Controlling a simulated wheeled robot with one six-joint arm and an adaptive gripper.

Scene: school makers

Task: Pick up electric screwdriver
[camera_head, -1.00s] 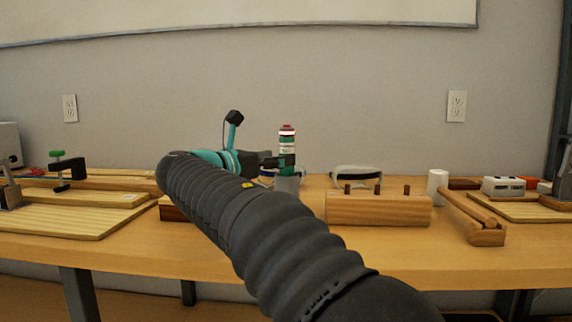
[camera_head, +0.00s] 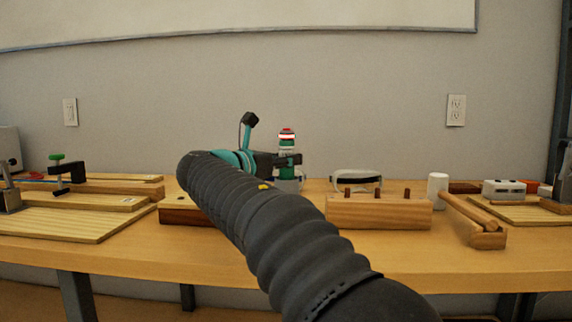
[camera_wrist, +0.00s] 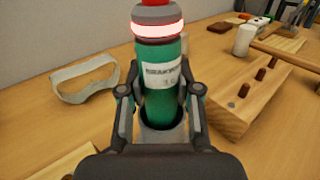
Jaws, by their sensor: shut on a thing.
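The electric screwdriver appears to be the upright green cylinder (camera_wrist: 160,65) with a white label, a glowing ring and a red top; it also shows in the head view (camera_head: 287,136). My gripper (camera_wrist: 160,98) is shut on its green body, one finger on each side. In the head view my gripper (camera_head: 286,160) reaches it from the left. The lower end stands inside a grey cup (camera_wrist: 160,136), partly hidden by the gripper. I cannot tell whether the screwdriver is raised off the cup's bottom.
A wooden block (camera_head: 378,212) with dark pegs stands close on the right. Goggles (camera_head: 357,181) lie behind it, near the wall. A white cylinder (camera_head: 437,190) and a wooden mallet (camera_head: 485,232) are farther right. Boards with a clamp (camera_head: 68,172) are at left.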

